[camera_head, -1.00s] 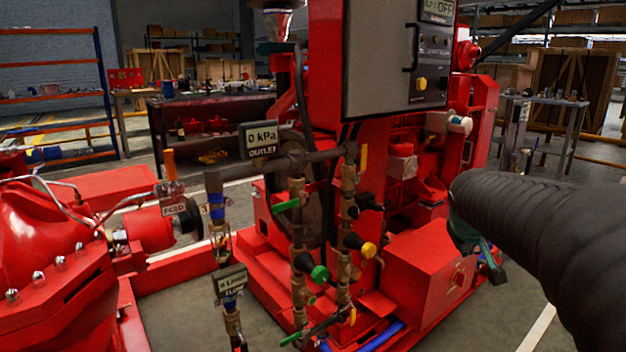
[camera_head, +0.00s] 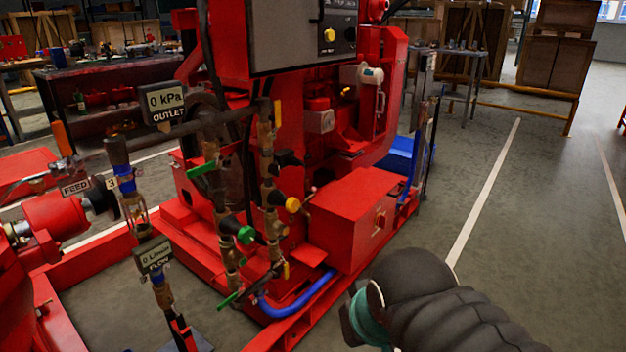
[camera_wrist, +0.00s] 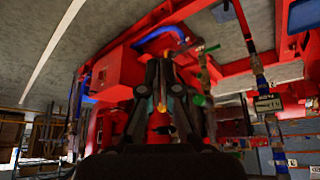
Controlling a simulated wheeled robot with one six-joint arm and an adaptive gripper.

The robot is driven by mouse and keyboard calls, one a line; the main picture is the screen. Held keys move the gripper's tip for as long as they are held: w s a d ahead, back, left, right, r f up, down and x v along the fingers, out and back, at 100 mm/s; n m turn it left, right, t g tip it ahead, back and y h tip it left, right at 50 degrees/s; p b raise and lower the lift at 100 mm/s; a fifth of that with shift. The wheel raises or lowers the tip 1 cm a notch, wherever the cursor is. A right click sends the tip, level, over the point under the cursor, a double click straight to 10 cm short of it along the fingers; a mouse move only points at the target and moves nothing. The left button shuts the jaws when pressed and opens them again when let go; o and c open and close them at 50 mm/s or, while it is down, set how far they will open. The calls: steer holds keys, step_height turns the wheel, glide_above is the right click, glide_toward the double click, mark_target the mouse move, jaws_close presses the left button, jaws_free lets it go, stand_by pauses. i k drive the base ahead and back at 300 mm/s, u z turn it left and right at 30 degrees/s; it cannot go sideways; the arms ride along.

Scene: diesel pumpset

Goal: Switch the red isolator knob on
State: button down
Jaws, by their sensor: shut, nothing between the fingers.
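The red isolator knob (camera_head: 380,221) is a small round shape on the right-hand face of a red box (camera_head: 345,205) low on the pumpset. Its exact turn is too small to read. The red box also shows in the wrist view (camera_wrist: 117,70), blurred and turned over. My gripper (camera_head: 352,322) is low in the head view, in front of and below the box, apart from it; its tips are partly hidden by my dark arm. In the wrist view its two fingers (camera_wrist: 161,68) are together, with nothing held between them.
Valves with green and yellow handles (camera_head: 246,235) stand left of the box. A blue hose (camera_head: 297,298) runs along the red base. A grey control panel (camera_head: 300,40) hangs above. Bare floor (camera_head: 520,240) lies to the right, with a table (camera_head: 450,60) behind.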

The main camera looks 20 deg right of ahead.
mark_target(381, 222)
steer(key=u, duration=0.05)
steer(key=k, duration=0.55)
steer(key=z, duration=1)
steer(key=i, duration=1.25)
steer(key=u, duration=0.45)
steer(key=i, duration=0.4)
steer(key=u, duration=0.5)
